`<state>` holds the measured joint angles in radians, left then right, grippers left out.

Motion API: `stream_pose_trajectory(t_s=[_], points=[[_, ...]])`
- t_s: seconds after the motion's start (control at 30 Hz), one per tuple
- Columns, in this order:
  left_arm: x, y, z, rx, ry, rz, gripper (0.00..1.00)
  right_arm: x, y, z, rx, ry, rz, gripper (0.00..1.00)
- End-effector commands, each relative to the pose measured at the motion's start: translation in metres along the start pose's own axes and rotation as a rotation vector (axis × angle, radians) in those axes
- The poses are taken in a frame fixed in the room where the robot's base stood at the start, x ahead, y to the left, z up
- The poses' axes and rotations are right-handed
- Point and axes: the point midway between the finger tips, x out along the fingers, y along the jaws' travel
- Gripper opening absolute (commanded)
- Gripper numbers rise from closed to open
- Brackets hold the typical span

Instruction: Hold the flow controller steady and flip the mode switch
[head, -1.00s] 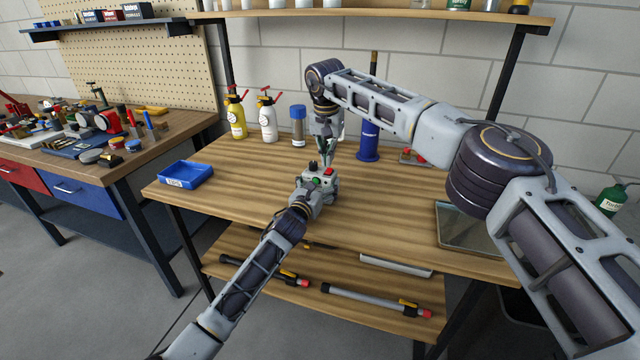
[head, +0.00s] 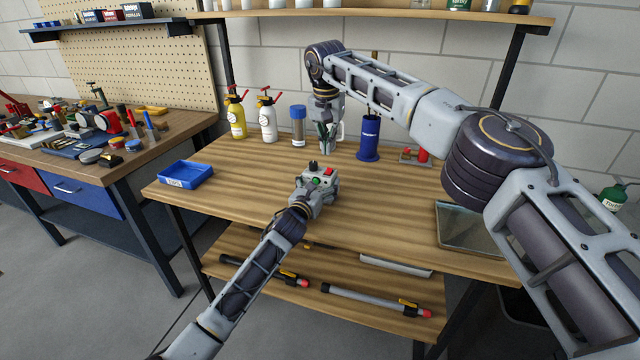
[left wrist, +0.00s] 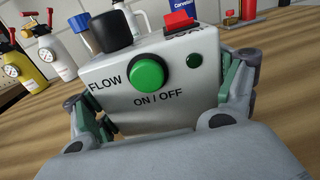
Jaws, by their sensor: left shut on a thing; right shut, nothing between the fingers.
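The flow controller (head: 316,184) is a light grey box on the workbench. In the left wrist view its face (left wrist: 165,90) reads FLOW and ON / OFF. It has a green button (left wrist: 147,74), a small dark green light (left wrist: 194,62), a black knob (left wrist: 111,31) and a red switch (left wrist: 178,20) on top. My left gripper (head: 313,196) is shut on the controller, with fingers on both its sides in the left wrist view. My right gripper (head: 326,146) is shut and empty, above and behind the controller, apart from it.
A blue tray (head: 186,175) lies at the bench's left. Spray bottles (head: 266,117), a blue-capped jar (head: 298,126) and a blue cylinder (head: 369,140) stand at the back. A red-topped device (head: 416,156) is right of them.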

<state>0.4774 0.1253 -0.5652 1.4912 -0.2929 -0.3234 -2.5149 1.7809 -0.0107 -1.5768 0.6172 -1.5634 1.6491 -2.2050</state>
Motion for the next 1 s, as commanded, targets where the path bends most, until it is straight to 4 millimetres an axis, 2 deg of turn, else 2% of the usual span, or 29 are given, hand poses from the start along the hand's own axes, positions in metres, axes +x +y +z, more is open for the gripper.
stream_pose_trajectory(t_s=[0.2, 0.23, 0.33, 0.77, 1.0], points=[[-0.0001, 0.0000, -0.0007, 0.000, 0.001, 0.000, 0.52, 0.0001, 0.0001, -0.0001, 0.000, 0.000, 0.000, 0.00], [-0.0001, 0.0000, -0.0007, 0.000, 0.001, 0.000, 0.87, 0.0001, 0.0001, -0.0001, 0.001, 0.000, 0.000, 0.00], [-0.0001, 0.0000, -0.0006, 0.000, 0.001, 0.000, 1.00, 0.0001, 0.0002, -0.0002, 0.001, 0.000, 0.000, 0.00], [-0.0005, 0.0001, -0.0001, 0.000, 0.000, 0.000, 1.00, 0.0002, 0.0002, -0.0002, 0.001, 0.000, 0.000, 0.00], [-0.0074, 0.0004, -0.0009, 0.000, 0.001, 0.000, 1.00, 0.0002, 0.0003, -0.0003, 0.001, 0.000, 0.000, 0.00]])
